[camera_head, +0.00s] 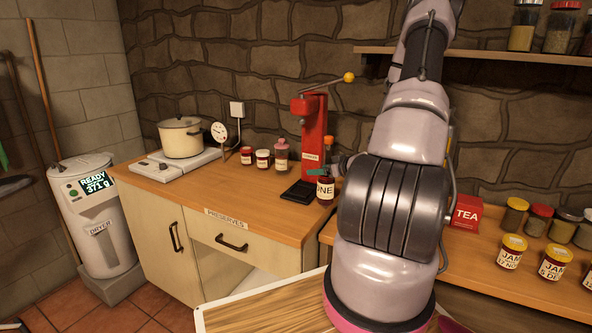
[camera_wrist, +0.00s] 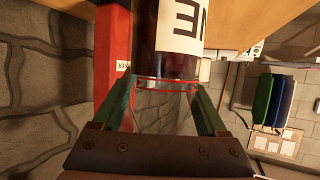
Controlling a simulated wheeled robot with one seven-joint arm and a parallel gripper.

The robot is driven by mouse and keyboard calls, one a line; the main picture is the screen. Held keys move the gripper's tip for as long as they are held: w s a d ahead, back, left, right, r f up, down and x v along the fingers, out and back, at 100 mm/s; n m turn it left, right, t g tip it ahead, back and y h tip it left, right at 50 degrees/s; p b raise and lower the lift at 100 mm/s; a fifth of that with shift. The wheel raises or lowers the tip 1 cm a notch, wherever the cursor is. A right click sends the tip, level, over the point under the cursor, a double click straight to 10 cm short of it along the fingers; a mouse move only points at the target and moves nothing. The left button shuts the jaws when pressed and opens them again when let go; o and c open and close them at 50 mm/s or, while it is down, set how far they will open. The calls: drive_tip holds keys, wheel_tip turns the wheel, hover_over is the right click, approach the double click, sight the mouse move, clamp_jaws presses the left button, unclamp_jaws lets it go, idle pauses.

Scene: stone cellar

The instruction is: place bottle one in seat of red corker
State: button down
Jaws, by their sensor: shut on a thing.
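The red corker (camera_head: 314,128) stands upright on the wooden counter against the wall. It has a yellow-knobbed lever at the top and a black seat (camera_head: 299,192) at its foot. Bottle one (camera_head: 326,190), dark with a cream label reading "NE", is upright just right of the seat. Whether its base touches the counter is unclear. My gripper (camera_head: 326,172) is shut around its neck, partly hidden by my arm. In the wrist view, the green fingers of my gripper (camera_wrist: 165,95) flank the clear neck of the bottle (camera_wrist: 175,58), with the red corker (camera_wrist: 113,60) close to the left.
Small jars (camera_head: 263,159) and a pink-topped bottle (camera_head: 281,155) stand left of the corker. A hotplate with a cream pot (camera_head: 181,137) is farther left. A red tea box (camera_head: 466,213) and several yellow-lidded jars (camera_head: 511,252) stand on the right. Counter in front of the seat is clear.

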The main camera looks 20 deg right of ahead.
drive_tip(key=w+a+f, duration=0.1)
drive_tip(key=w+a, duration=0.2)
drive_tip(key=w, duration=1.1)
drive_tip(key=shift+f, duration=0.4)
unclamp_jaws()
